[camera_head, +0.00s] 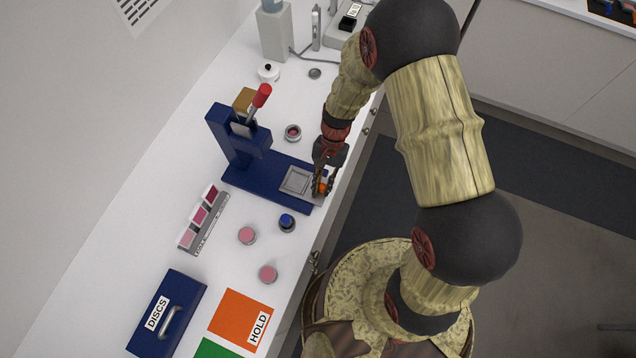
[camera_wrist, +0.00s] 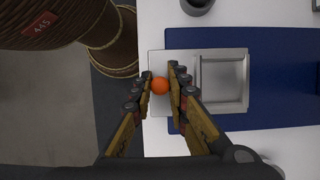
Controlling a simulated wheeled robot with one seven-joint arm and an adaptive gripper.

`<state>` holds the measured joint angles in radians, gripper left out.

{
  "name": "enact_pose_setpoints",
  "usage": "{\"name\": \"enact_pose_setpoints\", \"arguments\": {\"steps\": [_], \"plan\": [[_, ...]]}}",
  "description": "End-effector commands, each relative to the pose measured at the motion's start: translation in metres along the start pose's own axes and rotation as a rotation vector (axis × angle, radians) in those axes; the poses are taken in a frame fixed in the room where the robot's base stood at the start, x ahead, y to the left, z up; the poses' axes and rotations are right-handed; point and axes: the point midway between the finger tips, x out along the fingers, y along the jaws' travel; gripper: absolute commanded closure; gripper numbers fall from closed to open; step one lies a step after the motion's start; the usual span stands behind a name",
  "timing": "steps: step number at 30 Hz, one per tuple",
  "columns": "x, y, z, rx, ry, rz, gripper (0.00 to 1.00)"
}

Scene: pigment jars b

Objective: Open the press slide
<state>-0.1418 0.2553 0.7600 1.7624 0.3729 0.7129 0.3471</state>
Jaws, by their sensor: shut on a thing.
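The blue press (camera_head: 236,143) stands on the white counter on a long blue base, with a red-tipped lever at its top. Its grey slide (camera_head: 308,190) lies on the base, and its square recessed tray is clear of the press head. In the wrist view the slide (camera_wrist: 157,57) overhangs the blue base on the left; the recess looks empty. My gripper (camera_head: 323,184) is at the slide's outer end. In the wrist view my gripper (camera_wrist: 160,77) is shut on the orange knob (camera_wrist: 160,86), one finger on each side.
A small open jar (camera_head: 293,132) stands behind the base. A blue-lidded jar (camera_head: 287,222) and two pink jars (camera_head: 247,235) stand in front. A rack of pink samples (camera_head: 203,219), the blue DISCS box (camera_head: 168,312) and the orange HOLD mat (camera_head: 240,316) lie nearer. The counter edge is beside my gripper.

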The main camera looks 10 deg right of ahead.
Motion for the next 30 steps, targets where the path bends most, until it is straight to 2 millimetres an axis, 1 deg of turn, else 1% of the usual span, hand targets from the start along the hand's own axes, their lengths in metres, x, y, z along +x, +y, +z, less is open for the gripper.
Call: {"name": "enact_pose_setpoints", "arguments": {"steps": [2, 3, 12, 20, 23, 26, 30], "plan": [[-0.001, -0.001, -0.001, 0.000, 0.002, -0.002, 1.00], [-0.001, -0.001, -0.001, 0.000, 0.002, -0.002, 0.82], [0.000, -0.001, 0.000, 0.000, 0.001, -0.001, 0.65], [-0.001, -0.001, 0.000, 0.000, 0.001, -0.001, 0.65], [-0.005, -0.001, -0.001, 0.000, 0.001, -0.002, 0.65], [-0.016, -0.002, -0.001, 0.000, 0.002, -0.004, 0.65], [-0.043, -0.002, -0.001, 0.000, 0.004, -0.004, 0.65]]}}
